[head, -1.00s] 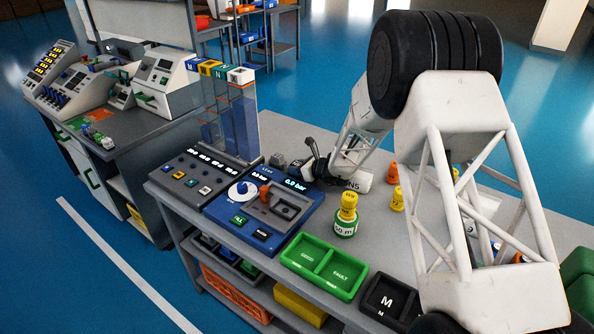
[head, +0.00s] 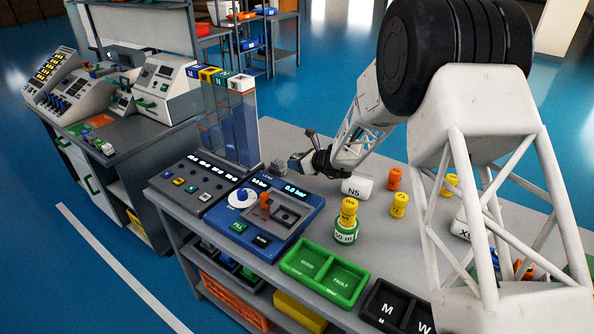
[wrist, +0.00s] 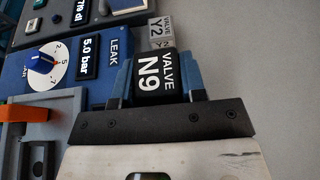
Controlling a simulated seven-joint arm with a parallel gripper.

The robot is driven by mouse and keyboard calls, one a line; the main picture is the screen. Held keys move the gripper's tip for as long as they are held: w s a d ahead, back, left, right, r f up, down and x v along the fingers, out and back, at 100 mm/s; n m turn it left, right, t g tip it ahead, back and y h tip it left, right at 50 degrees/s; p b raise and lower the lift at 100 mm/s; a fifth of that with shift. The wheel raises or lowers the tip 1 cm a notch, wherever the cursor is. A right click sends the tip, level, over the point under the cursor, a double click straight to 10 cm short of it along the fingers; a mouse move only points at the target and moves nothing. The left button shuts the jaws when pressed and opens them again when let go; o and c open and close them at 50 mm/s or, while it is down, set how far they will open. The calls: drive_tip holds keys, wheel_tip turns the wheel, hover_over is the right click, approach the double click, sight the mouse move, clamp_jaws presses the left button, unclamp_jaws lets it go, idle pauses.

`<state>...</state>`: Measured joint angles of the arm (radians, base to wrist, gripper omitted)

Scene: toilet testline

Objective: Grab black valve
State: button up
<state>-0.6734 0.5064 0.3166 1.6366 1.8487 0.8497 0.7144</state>
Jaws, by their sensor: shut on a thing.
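The black valve (wrist: 153,75), marked "VALVE N9", sits between the two blue fingers of my gripper (wrist: 158,90) in the wrist view. The fingers are shut on its sides. In the head view my gripper (head: 302,162) is over the bench near the right rear corner of the blue leak station (head: 215,209). The valve is too small and dark to make out clearly there. A grey valve (wrist: 160,28), marked "Y2", is just beyond the black one in the wrist view, and stands by the gripper in the head view (head: 277,168).
A white N5 block (head: 357,187) lies right of my gripper, with orange (head: 394,178) and yellow weights beyond. Green GOOD/FAULT trays (head: 305,262) line the front edge. A clear column stand (head: 240,130) rises behind the station.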

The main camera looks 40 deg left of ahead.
sight(297, 156)
drive_tip(key=shift+r, duration=2.05)
